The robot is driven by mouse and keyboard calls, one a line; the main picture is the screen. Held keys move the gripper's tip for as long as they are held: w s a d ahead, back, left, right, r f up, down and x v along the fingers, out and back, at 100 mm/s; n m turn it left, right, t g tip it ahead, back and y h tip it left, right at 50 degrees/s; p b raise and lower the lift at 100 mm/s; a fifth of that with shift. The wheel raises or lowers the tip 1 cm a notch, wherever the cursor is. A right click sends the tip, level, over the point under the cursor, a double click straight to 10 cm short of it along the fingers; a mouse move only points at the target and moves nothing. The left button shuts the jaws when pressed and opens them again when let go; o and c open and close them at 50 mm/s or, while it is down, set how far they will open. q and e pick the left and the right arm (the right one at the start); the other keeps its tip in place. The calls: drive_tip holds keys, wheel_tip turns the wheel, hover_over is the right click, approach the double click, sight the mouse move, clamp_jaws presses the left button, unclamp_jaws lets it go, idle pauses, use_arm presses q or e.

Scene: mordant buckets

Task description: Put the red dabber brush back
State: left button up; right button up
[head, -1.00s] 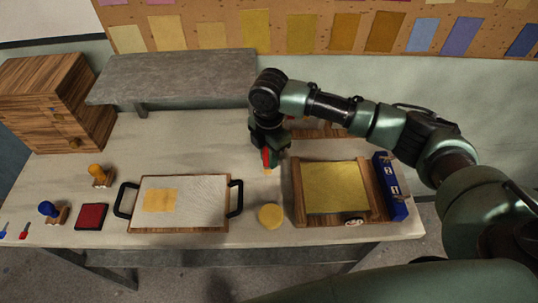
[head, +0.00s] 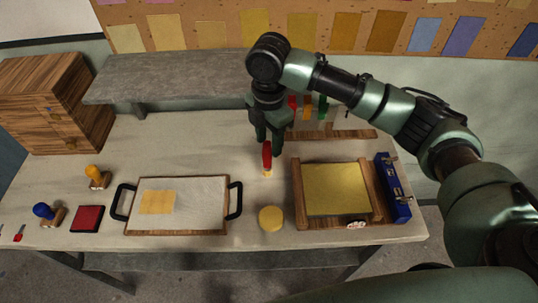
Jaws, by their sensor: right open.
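A red-handled dabber brush (head: 267,154) with a pale tip stands upright on the table, in front of the wooden strip and left of the wooden frame. My right gripper (head: 268,138) points down just above it, with its fingers open around or close to the top of the handle. I cannot tell whether they touch it. A long wooden rack (head: 345,134) lies behind, partly covered by my right arm. Red, orange and green upright pieces show above it at its left part. My left gripper is out of view.
A wooden frame with a yellow sheet (head: 335,189), a blue box (head: 394,188) and a yellow disc (head: 271,218) are nearby. A black-handled tray (head: 205,205) lies left. Stamps and a red pad (head: 87,218) are further left. A grey raised shelf (head: 170,75) stands behind.

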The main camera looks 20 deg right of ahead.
wheel_tip(320, 180, up, 5)
drive_tip(key=shift+r+b, duration=0.1)
drive_tip(key=shift+b, duration=0.25)
